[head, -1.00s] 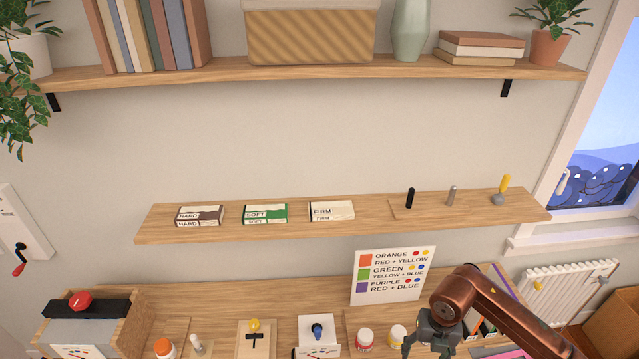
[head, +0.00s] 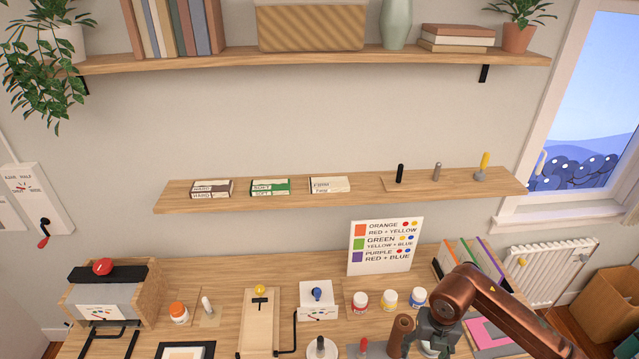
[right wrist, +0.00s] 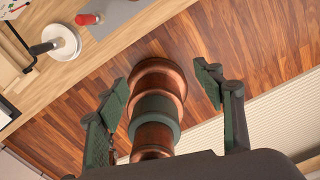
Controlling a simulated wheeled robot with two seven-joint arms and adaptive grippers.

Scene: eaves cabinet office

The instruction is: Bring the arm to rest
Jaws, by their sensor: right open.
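My right arm, copper-coloured, comes in from the lower right of the head view. Its dark right gripper (head: 425,347) is at the bottom edge, in front of the desk, with its fingertips partly cut off. In the right wrist view the two dark green fingers of the right gripper (right wrist: 162,76) stand wide apart. A copper-coloured round part with a dark green band shows between them in that view. I cannot tell its distance from the fingers. Wooden floor lies below. My left gripper is not in view.
The desk (head: 220,275) holds paint jars (head: 390,299), a colour chart (head: 385,246), a white box with a blue knob (head: 317,300) and a red-knobbed device (head: 103,267). A narrow shelf (head: 290,200) crosses the wall above. A cardboard box (head: 608,305) stands at right.

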